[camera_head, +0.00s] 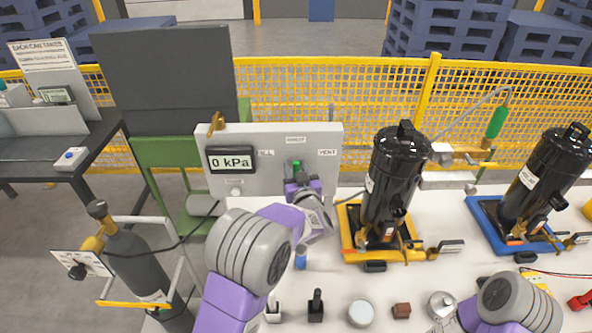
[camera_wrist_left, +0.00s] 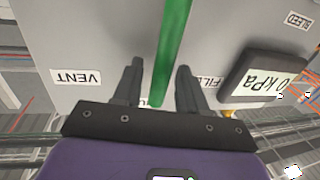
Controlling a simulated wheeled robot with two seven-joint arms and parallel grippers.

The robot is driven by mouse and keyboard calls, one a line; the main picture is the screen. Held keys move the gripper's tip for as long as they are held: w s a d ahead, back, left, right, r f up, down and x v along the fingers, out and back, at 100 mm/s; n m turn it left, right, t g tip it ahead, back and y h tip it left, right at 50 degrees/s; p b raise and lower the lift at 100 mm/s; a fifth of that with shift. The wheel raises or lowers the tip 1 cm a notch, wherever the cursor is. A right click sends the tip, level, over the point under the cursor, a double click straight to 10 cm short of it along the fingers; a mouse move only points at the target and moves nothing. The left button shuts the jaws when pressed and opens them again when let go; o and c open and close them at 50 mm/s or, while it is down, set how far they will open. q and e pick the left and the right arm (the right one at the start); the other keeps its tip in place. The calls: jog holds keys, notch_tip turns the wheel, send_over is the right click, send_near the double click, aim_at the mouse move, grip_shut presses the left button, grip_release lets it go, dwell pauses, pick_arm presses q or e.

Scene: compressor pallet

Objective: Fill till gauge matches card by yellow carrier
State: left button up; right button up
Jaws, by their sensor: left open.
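The gauge (camera_head: 231,160) on the grey panel (camera_head: 265,135) reads 0 kPa; it also shows in the left wrist view (camera_wrist_left: 262,78). A green lever (camera_head: 295,164) is on the panel between the FILL and VENT labels. In the left wrist view the green lever (camera_wrist_left: 172,45) lies between the fingers of my left gripper (camera_wrist_left: 160,68), which is open; I cannot tell if they touch it. A black compressor (camera_head: 390,180) stands upright in the yellow carrier (camera_head: 347,228). My right gripper is not visible.
A gas cylinder (camera_head: 133,255) stands in a frame at left, its hose running towards the panel. A second compressor (camera_head: 545,180) sits in a blue carrier (camera_head: 486,207). Small items, including a white round lid (camera_head: 361,313), lie along the table's front. My right arm covers the lower right.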

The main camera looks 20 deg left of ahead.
pick_arm(q)
grip_shut()
dwell(0.4)
